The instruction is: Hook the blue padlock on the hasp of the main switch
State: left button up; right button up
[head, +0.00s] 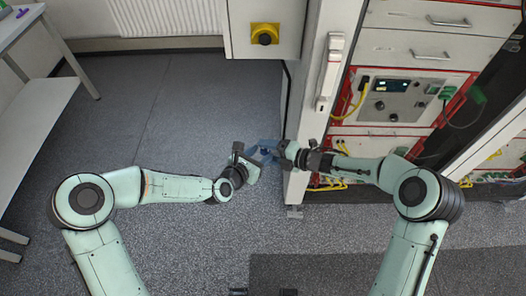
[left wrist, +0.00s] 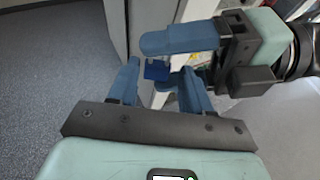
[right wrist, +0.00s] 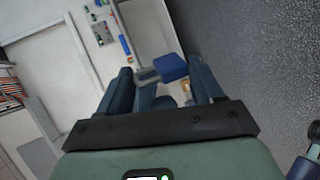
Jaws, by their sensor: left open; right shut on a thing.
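The blue padlock (left wrist: 157,70) shows in the left wrist view by the right gripper's fingers. It also shows in the right wrist view (right wrist: 171,67), just past the fingertips, with a grey part beside it. My right gripper (right wrist: 160,88) is shut on the padlock; the exact grip is partly hidden. My left gripper (left wrist: 160,78) is open, its fingers on either side of the padlock; I cannot tell whether they touch it. In the head view both grippers meet in mid-air left of the cabinet's edge. The yellow main switch with its black knob (head: 265,37) is above them; its hasp is too small to make out.
A tall cabinet with a white door handle (head: 330,72) and racked test units (head: 392,100) stands at the right. A white table (head: 35,125) is at the far left, and a radiator (head: 165,15) at the back. The grey floor (head: 140,125) between is clear.

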aim_at(265, 150)
pick_arm(q)
jog(key=shift+x, duration=1.25)
jog(key=c, duration=0.9)
grip_shut()
pick_arm(e)
jog(key=o, duration=1.3)
